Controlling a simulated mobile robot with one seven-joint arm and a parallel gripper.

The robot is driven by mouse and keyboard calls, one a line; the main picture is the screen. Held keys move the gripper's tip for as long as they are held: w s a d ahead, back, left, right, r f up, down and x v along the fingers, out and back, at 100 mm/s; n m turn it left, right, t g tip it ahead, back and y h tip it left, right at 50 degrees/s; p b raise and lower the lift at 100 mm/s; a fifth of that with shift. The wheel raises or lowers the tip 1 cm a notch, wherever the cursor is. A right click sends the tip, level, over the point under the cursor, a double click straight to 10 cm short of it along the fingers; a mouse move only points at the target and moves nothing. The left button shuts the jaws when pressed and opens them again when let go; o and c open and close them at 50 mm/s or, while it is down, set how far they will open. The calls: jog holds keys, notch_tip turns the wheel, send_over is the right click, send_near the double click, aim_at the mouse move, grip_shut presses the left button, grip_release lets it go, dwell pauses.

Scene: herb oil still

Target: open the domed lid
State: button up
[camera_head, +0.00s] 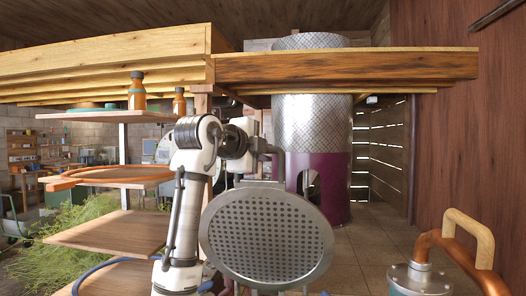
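I cannot make out a clear domed lid in this view. A round perforated steel plate (265,238) with a plain rim stands tilted at the front centre, facing me. My white arm rises left of the plate, bends at the top and runs behind it. My gripper's fingers do not show, so I cannot tell whether they touch anything.
A tall metal cylinder (311,125) with a purple lower part (330,185) stands behind. Thick wooden beams (345,67) cross overhead. Tiled floor (365,240) shows right of centre.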

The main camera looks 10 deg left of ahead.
jog(key=shift+o, duration=0.7)
jog(key=shift+w+f, duration=0.4)
jog(key=shift+f, duration=0.05)
jog(key=shift+s+r, duration=0.1)
jog(key=shift+r, duration=0.05)
jog(key=shift+s, duration=0.1)
jog(key=b+v, duration=0.4)
jog(key=v, duration=0.9)
jog(key=shift+s+a+r+b, duration=0.2)
jog(key=shift+s+b, duration=0.05)
jog(key=shift+b, duration=0.05)
